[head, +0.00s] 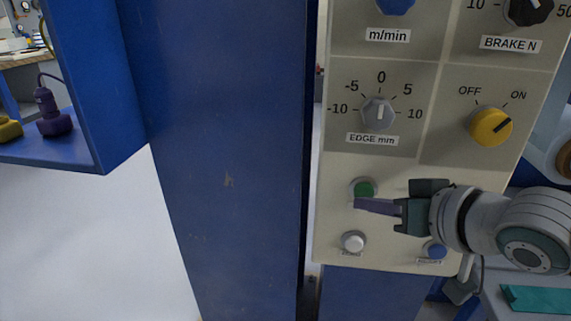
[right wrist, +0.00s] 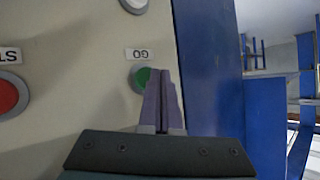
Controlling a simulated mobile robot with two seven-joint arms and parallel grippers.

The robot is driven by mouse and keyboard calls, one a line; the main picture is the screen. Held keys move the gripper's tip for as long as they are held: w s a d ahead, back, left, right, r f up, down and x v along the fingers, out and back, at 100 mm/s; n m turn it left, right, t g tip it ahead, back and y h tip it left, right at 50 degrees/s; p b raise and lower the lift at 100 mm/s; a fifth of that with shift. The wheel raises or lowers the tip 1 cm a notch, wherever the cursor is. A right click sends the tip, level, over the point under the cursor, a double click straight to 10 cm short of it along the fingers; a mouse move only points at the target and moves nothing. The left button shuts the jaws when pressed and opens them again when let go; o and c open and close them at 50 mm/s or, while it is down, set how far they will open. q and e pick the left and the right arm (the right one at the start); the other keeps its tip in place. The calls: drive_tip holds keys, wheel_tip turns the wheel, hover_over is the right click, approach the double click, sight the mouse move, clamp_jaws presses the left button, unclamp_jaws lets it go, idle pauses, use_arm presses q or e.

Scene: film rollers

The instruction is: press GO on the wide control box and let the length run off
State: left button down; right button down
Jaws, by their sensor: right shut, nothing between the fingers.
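The wide control box (head: 338,170) is a cream panel with knobs and buttons. Its green button (head: 363,188) sits at the lower left. In the right wrist view the green button (right wrist: 140,77) has a GO label (right wrist: 140,54), seen upside down. My right gripper (head: 360,204) is shut and empty, its purple fingers together, just below the green button in the head view. In the right wrist view its fingertips (right wrist: 163,75) overlap the button's right edge. I cannot tell whether they touch it. My left gripper is not in view.
A white button (head: 353,241) and a blue button (head: 435,250) are below. A red button (right wrist: 8,96) shows in the right wrist view. The yellow switch (head: 490,126) points to ON; the EDGE knob (head: 379,112) points near 0. A blue column (head: 230,150) stands left.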

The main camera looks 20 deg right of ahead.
drive_tip(key=shift+w+d, duration=0.1)
drive_tip(key=shift+w, duration=0.15)
idle(0.3)
drive_tip(key=shift+w+d, duration=0.25)
drive_tip(key=shift+w, duration=0.1)
idle(0.4)
idle(0.4)
drive_tip(key=shift+s+a+p, duration=0.5)
drive_tip(key=shift+s+p, duration=0.2)
drive_tip(key=shift+s, duration=0.05)
